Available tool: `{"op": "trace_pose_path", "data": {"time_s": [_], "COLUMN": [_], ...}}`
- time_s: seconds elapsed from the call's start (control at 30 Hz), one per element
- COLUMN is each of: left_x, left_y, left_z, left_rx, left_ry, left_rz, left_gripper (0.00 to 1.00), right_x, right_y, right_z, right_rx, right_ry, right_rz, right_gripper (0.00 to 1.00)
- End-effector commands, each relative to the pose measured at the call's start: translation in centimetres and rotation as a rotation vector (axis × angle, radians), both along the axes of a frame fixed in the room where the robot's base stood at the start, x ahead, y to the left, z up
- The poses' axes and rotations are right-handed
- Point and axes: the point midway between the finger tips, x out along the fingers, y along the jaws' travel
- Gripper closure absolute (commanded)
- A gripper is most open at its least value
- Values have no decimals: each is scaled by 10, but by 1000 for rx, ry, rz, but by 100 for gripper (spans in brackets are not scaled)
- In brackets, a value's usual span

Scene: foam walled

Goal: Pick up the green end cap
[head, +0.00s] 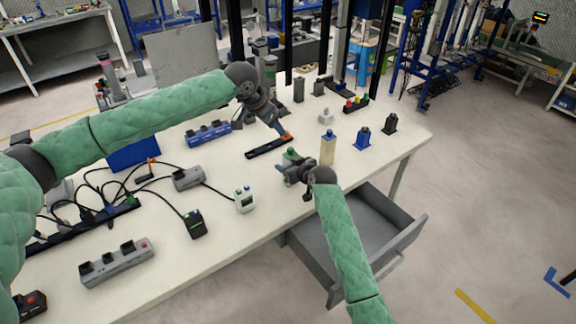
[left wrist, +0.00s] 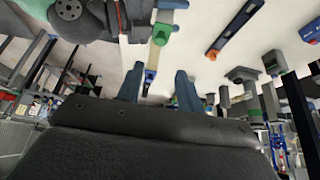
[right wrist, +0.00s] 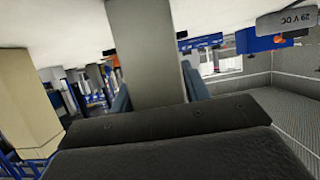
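The green end cap (head: 290,152) sits just behind my right gripper in the head view. In the left wrist view the green cap (left wrist: 162,33) shows at the end of a greyish post, beside my right gripper. In the right wrist view a grey post (right wrist: 147,55) stands in front of the fingers; its capped end is hidden by the gripper body. My right gripper (right wrist: 157,95) is open with its fingers toward this post; contact cannot be told. My left gripper (left wrist: 159,88) is open and empty, above the table near a dark bar (head: 265,149) with an orange end.
A beige post (head: 328,150) with a blue top stands right of the green cap. Blue (head: 362,138) and black (head: 390,124) capped blocks stand further right. A grey device (head: 245,200) and cables lie to the left. An open drawer (head: 405,240) juts out below the table (head: 290,215).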

Motion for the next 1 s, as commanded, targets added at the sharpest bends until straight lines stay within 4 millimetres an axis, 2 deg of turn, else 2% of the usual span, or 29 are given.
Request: {"op": "trace_pose_path", "data": {"time_s": [0.03,0.13,0.17,0.2,0.3,0.37,0.53,0.6,0.73,0.87,1.0], "left_x": [0,0,0,0,-3,-6,-9,-4,4,14,24], "left_y": [0,0,0,0,-6,-16,-59,-75,-94,-99,-82], "left_z": [0,0,0,0,-3,-3,7,14,23,28,28], "left_rx": [0,0,0,0,-4,-10,-52,-70,-61,-3,92], "left_ry": [0,0,0,0,5,7,7,5,23,71,137], "left_rz": [0,0,0,0,-8,-19,-52,-55,-47,-5,66], "left_gripper": [64,64,66,73,73,73,73,73,73,73,73], "right_x": [0,0,0,0,0,0,0,0,0,0,0], "right_y": [0,0,0,0,0,0,0,0,0,0,0], "right_z": [0,0,0,0,0,0,0,0,0,0,0], "right_rx": [0,0,0,0,0,0,0,0,0,0,0], "right_ry": [0,0,0,0,0,0,0,0,0,0,0], "right_rz": [0,0,0,0,0,0,0,0,0,0,0], "right_gripper": [64,84,84,84,84,84,84,84,84,84,84]}}
